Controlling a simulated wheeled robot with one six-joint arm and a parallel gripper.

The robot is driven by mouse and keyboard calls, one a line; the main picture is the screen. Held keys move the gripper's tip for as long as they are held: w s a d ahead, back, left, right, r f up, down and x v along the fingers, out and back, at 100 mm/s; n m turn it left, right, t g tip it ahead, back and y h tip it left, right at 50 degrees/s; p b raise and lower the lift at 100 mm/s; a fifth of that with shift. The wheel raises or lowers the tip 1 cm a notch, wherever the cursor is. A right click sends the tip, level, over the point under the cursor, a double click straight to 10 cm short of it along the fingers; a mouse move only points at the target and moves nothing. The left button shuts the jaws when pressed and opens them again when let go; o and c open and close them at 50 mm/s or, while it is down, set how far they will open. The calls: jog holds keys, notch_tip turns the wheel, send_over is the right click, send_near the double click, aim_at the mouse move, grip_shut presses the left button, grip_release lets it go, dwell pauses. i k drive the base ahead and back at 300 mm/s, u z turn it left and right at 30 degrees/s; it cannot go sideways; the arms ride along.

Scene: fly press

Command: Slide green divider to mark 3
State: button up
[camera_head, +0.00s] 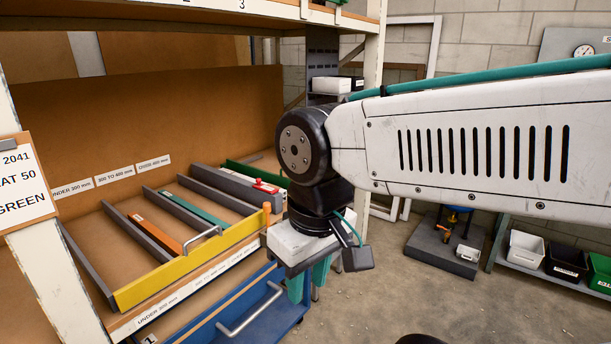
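A yellow-fronted tray (190,264) on the shelf holds several grey dividers and coloured strips. A dark green bar (241,168) stands at its far right end, beside a grey bar with a red piece (265,187) on it. A teal-green strip (194,208) lies between grey dividers near the middle, with an orange strip (156,234) to its left. I cannot tell for sure which green piece is the divider, and no mark 3 is readable in the tray. My gripper (309,281) points down, right of the tray's front corner. Its teal fingers are apart and look empty.
A white rack post (53,270) with a card (20,180) stands at left, another post (374,55) behind my arm. A shelf crosses above the tray, with a 3 on its edge. A blue drawer (240,312) sits below.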

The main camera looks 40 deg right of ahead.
aim_at(281, 181)
jog(key=u, duration=0.1)
jog(key=k, duration=0.4)
jog(key=z, duration=0.9)
jog(key=i, duration=1.55)
jog(key=u, duration=0.85)
jog(key=i, duration=0.35)
jog(key=u, duration=0.15)
